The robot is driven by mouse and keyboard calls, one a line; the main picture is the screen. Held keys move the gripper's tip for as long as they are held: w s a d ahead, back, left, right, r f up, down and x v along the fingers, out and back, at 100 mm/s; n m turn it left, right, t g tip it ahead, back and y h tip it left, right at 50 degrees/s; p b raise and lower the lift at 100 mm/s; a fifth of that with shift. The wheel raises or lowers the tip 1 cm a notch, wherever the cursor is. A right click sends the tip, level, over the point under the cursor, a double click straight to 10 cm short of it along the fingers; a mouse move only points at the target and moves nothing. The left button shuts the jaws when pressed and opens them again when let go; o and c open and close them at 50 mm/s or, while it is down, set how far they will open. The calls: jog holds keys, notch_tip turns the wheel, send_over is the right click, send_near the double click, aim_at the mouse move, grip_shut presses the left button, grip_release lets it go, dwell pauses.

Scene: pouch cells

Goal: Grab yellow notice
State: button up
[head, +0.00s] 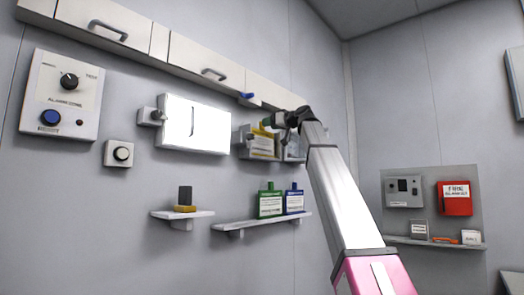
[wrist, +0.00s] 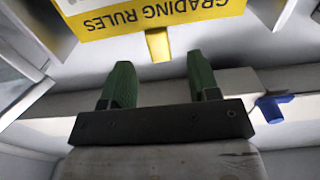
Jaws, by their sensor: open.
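The yellow notice (wrist: 150,14), printed "GRADING RULES", appears upside down at the top of the wrist view. Its yellow tab (wrist: 158,45) points toward my gripper (wrist: 160,64). The two green fingers are apart, with the tab just beyond and between their tips; I see no contact. In the head view the notice (head: 262,146) sits in a grey wall holder (head: 242,150), with a white lower face. My gripper (head: 267,122) is at its top edge there, partly hidden by my wrist.
A blue hook (head: 246,96) juts from the cabinet row above; it also shows in the wrist view (wrist: 272,108). A bright white panel (head: 195,125) is left of the holder. Below, a shelf (head: 262,222) bears green (head: 270,204) and blue (head: 294,201) tabbed items.

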aim_at(261, 130)
jog(key=x, duration=0.5)
jog(key=shift+w+a+r, duration=0.1)
jog(key=shift+w+a, duration=0.15)
grip_shut()
